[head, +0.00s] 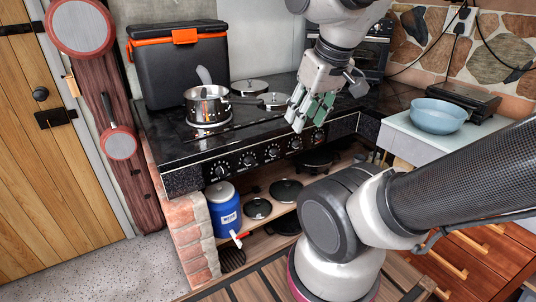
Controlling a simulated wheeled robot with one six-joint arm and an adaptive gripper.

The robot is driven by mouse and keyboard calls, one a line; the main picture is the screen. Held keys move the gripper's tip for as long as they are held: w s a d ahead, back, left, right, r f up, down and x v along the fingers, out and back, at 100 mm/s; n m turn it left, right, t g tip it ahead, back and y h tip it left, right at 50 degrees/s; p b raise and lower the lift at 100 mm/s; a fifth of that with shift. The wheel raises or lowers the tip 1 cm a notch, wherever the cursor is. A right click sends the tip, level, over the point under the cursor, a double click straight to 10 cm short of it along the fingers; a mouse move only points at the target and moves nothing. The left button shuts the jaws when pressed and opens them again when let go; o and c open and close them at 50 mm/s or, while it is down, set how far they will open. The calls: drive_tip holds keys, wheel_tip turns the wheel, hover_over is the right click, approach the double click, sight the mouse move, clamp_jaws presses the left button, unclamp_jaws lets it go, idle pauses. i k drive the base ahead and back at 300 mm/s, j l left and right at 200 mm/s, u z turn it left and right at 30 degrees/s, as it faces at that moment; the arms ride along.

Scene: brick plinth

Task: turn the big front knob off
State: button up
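The black stove (205,150) has a row of several knobs along its front panel, with small labels too fine to read, so I cannot tell which is the big front one. Three of them are the leftmost knob (220,171), a middle knob (273,151) and a right knob (318,136). How each is turned is too small to judge. My gripper (310,113) points down above the stove's front edge, near the right knobs, apart from them as far as I can see. Its green-padded fingers look spread, with nothing visible between them.
A steel pot (208,104) stands on the front left burner, with a black and orange box (178,62) behind. A blue jug (224,209) and pans (286,190) sit on the shelf below. A blue bowl (438,116) stands on the right counter.

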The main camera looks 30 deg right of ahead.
sight(221, 171)
drive_tip(key=l, duration=0.75)
drive_tip(key=k+l+u, duration=0.1)
drive_tip(key=l, duration=0.7)
